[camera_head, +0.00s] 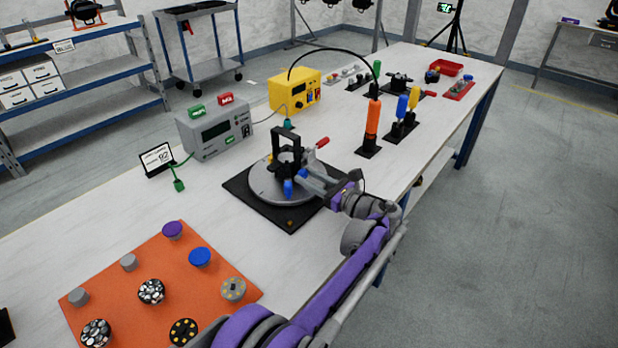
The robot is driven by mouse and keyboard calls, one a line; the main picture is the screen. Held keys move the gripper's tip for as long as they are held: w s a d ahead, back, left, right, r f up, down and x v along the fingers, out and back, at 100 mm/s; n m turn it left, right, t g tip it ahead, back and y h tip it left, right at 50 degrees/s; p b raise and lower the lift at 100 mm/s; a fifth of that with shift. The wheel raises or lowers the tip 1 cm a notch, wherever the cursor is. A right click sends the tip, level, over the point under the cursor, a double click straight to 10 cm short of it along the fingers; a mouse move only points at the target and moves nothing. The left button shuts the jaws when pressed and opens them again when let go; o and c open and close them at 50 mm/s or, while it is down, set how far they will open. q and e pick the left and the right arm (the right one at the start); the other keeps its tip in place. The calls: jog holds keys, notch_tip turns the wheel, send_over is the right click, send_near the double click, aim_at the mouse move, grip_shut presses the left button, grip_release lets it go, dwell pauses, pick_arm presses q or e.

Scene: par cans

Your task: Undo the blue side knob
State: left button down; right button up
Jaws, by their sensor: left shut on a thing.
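A black upright yoke (286,143) stands on a grey round plate (262,187) over a black square base (288,216) in the middle of the table. A blue side knob (288,188) is on the near side of the yoke, low down. A red-handled knob (322,142) sticks out at the yoke's far right. My left gripper (303,177) reaches in from the right, level with the blue knob, and is shut on it. The fingertips are small and partly merge with the knob. My right gripper is not in view.
An orange mat (208,304) with several round caps lies at the near left. A grey meter box (215,128) and a yellow box (294,92) stand behind the yoke. An orange torch-like tool (372,121) stands upright at the right. The table's right edge passes under my arm.

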pick_arm(q)
jog(key=n+p, duration=0.2)
jog(key=n, duration=0.1)
jog(key=shift+r, duration=0.15)
jog(key=n+p, duration=0.1)
jog(key=n, duration=0.1)
jog(key=shift+n, duration=0.3)
jog(key=shift+f, duration=0.2)
jog(key=c, duration=0.5)
grip_release()
jog(key=shift+s, duration=0.1)
jog(key=p+v, duration=0.1)
jog(key=v, duration=0.8)
jog(key=shift+s+d, duration=0.1)
jog(key=shift+d, duration=0.15)
jog(key=shift+s+d, duration=0.35)
jog(key=shift+d, duration=0.1)
